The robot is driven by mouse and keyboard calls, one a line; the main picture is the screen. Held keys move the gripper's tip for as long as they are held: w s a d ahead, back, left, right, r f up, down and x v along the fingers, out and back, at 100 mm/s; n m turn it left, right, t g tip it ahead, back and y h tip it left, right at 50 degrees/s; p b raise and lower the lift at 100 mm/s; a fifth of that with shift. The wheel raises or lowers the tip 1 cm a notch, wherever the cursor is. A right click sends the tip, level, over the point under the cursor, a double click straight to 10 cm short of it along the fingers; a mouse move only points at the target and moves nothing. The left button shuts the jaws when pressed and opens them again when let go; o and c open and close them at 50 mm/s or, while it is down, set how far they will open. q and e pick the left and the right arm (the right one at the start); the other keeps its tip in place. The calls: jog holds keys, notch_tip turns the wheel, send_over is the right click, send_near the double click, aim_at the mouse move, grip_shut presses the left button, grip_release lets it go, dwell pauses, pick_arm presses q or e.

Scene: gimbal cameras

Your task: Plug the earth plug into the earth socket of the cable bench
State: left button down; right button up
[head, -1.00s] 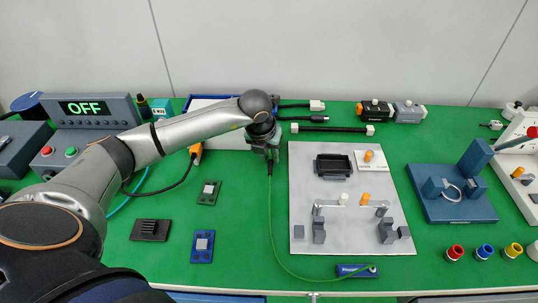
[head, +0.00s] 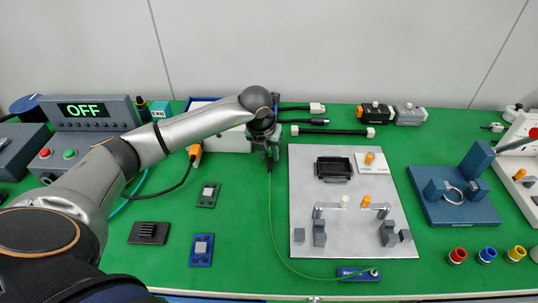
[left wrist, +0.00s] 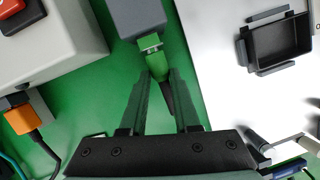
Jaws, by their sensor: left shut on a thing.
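My left gripper (head: 269,155) is at the middle of the green mat, left of the light grey plate. In the left wrist view its two fingers (left wrist: 160,76) are shut on the green earth plug (left wrist: 158,64). The plug points at a grey block with a pale, green-edged socket face (left wrist: 150,43). The plug's front is right at that face; I cannot tell if it is inside. In the head view, the gripper hides plug and socket. A thin green cable (head: 271,215) runs from the gripper down to a blue block (head: 358,274). My right gripper is out of view.
A pale box (left wrist: 62,45) with an orange plug (left wrist: 22,118) stands close left of the gripper. The light plate (head: 300,170) with a black tray (head: 334,169) lies to the right. The control box (head: 92,112) reads OFF.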

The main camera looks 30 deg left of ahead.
pick_arm(q)
jog(key=shift+w+a+r, duration=0.1)
jog(key=shift+w+a, duration=0.1)
jog(key=shift+w, duration=0.1)
jog(key=c, duration=0.6)
grip_release()
jog(key=shift+o, duration=0.2)
jog(key=v, duration=1.2)
jog(key=shift+r, duration=0.15)
jog(key=shift+s, duration=0.15)
